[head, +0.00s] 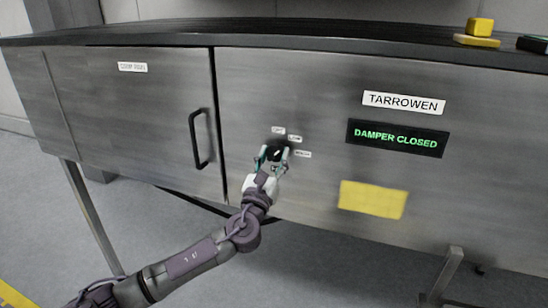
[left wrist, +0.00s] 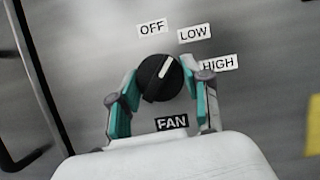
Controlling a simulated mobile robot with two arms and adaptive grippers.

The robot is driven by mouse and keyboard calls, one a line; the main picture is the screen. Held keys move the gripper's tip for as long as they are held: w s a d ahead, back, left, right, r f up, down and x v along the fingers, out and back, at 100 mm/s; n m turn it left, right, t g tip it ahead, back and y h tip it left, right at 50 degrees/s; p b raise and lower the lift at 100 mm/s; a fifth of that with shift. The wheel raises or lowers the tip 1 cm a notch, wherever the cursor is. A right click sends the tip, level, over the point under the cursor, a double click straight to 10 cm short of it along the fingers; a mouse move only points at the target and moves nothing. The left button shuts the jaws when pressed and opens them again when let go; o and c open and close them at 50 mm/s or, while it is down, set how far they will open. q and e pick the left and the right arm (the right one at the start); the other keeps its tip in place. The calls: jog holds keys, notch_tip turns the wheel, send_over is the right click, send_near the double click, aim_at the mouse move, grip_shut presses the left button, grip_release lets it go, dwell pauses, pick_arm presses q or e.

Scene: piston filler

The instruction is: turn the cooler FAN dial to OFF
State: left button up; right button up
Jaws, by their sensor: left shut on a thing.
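The FAN dial (left wrist: 160,80) is a round black knob with a white pointer mark on the steel front panel. The mark points up and to the right, closest to the LOW label (left wrist: 194,34). The OFF label (left wrist: 152,28) is above the dial, the HIGH label (left wrist: 219,63) to its right and the FAN label (left wrist: 172,123) below it. My left gripper (head: 273,156) has its teal-padded fingers on both sides of the dial and is shut on it. The dial (head: 276,150) is partly hidden by the fingers in the head view. My right gripper is not in view.
A black door handle (head: 200,138) stands out left of the dial. Yellow blocks (head: 479,33) sit on the dark top. The panel around the dial is flat.

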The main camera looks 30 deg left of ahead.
pick_arm(q)
jog(key=n+y, duration=0.1)
jog(key=n, duration=0.2)
jog(key=n+g+y, duration=0.1)
jog(key=n+y, duration=0.1)
jog(key=n, duration=0.1)
jog(key=shift+d+n+g+b, duration=0.1)
jog(key=shift+n+g+b, duration=0.2)
jog(key=shift+n, duration=0.1)
jog(key=shift+n+g+y, duration=0.4)
jog(key=shift+n+y, duration=0.05)
jog(key=shift+n, duration=0.75)
jog(key=shift+n+g+y, duration=0.4)
jog(key=shift+n+y, duration=0.05)
jog(key=shift+n, duration=0.75)
jog(key=o, duration=1.2)
jog(key=shift+c, duration=0.2)
jog(key=v, duration=1.2)
jog(key=shift+r, duration=0.1)
